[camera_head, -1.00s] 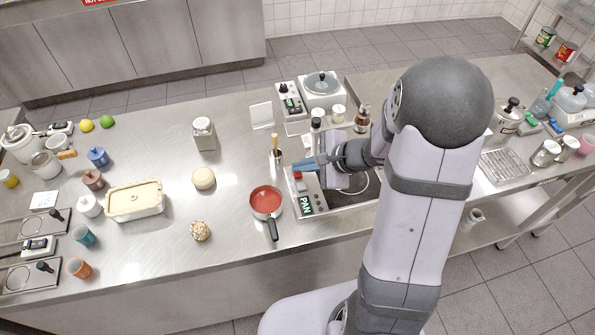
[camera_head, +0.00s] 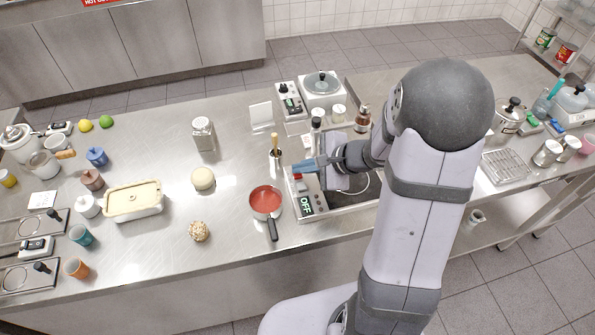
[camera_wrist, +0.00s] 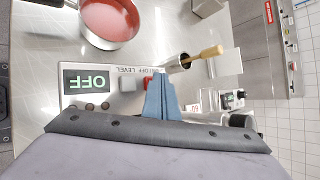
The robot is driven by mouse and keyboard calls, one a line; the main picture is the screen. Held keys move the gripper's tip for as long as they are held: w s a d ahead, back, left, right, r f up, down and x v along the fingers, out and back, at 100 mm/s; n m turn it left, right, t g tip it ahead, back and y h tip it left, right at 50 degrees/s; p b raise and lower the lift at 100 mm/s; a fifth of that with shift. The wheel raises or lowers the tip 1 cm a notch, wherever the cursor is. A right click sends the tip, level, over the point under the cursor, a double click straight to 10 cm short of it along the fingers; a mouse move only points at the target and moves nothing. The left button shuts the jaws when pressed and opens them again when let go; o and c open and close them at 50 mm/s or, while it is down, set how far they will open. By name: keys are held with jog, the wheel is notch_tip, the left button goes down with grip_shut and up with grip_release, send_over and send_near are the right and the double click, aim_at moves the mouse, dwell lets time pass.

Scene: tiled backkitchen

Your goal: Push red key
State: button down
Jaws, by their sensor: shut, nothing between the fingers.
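The red key (camera_head: 297,176) sits on the control panel at the left end of the hob unit (camera_head: 335,202). In the wrist view the red key (camera_wrist: 148,82) shows only in part, at the left edge of my gripper (camera_wrist: 158,76). My gripper (camera_head: 294,167) is shut and empty, its blue fingers together, with the tips over or at the red key. I cannot tell whether they touch it. A grey key (camera_wrist: 128,84) is beside the red one. The panel's display (camera_head: 306,206) reads OFF, as it also does in the wrist view (camera_wrist: 86,81).
A pan of red sauce (camera_head: 265,199) stands just left of the panel, its handle toward the front edge. A small holder with a wooden-handled tool (camera_head: 275,155) stands close behind my fingertips. Bottles and a scale (camera_head: 322,92) are farther back. The counter left of the pan has some free room.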

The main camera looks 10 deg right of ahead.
aim_at(302, 176)
jog(key=shift+r, duration=0.1)
jog(key=shift+r+p, duration=0.55)
jog(key=shift+r, duration=0.15)
notch_tip(302, 176, up, 6)
jog(key=p, duration=0.4)
jog(key=shift+p, duration=0.4)
